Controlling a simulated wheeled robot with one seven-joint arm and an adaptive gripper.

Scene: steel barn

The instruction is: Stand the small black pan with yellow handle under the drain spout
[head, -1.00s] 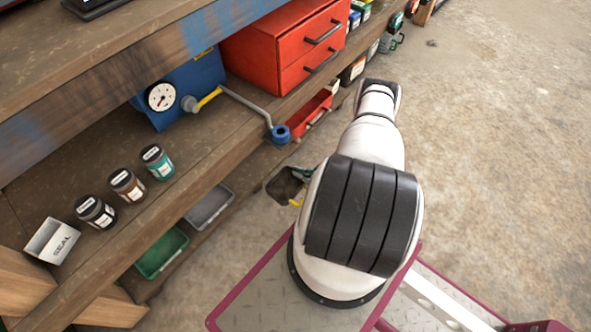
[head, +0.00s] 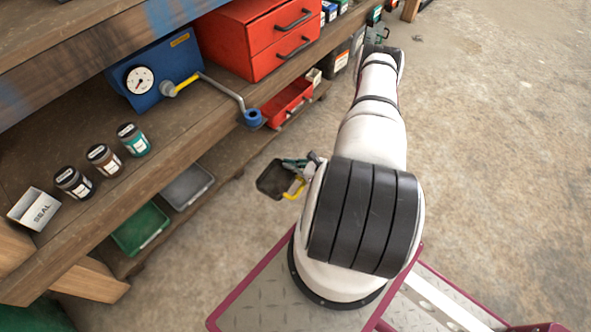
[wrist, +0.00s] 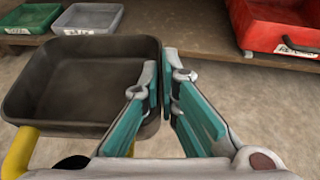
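The small black pan (head: 272,181) with its yellow handle (head: 294,189) is left of my arm in the head view, in front of the lower shelf. In the wrist view the pan (wrist: 75,85) fills the left side, open side up. My gripper (wrist: 162,75) has its teal fingers close together on the pan's right wall, shut on it; in the head view the gripper (head: 303,165) is partly hidden by my arm. The drain spout (head: 252,118) is a grey pipe with a blue end, reaching from the blue gauge unit (head: 155,75) past the shelf edge. The pan is not below it.
The lower shelf holds a green tray (head: 141,228), a grey tray (head: 187,186) and a red tray (head: 288,103). Several jars (head: 104,158) and a red drawer box (head: 262,40) stand on the shelf above. The concrete floor (head: 480,130) to the right is clear.

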